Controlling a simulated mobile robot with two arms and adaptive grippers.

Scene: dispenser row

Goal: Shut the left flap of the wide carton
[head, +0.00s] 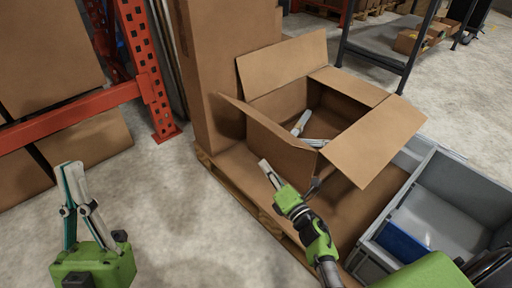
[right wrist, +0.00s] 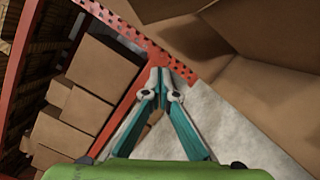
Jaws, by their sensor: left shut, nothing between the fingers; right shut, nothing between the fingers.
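The wide carton (head: 283,150) stands open on a pallet. Its left flap (head: 255,117) is seen nearly edge-on along the near-left rim and sticks up and outward. The far flap (head: 285,65) stands up, and the right flap (head: 375,143) is spread outward. My right gripper (head: 264,163) is shut and empty, outside the carton in front of its near-left wall and below the left flap. It also shows shut in the right wrist view (right wrist: 160,72). Whether it touches the carton cannot be told. My left gripper (head: 73,166) is shut and empty, above the floor well left of the carton.
Light grey objects (head: 302,123) lie inside the carton. A tall carton (head: 228,55) stands close at its left. Grey bins (head: 435,200) are at its right. An orange rack (head: 150,90) with boxes is at the left. The floor (head: 155,190) between rack and pallet is free.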

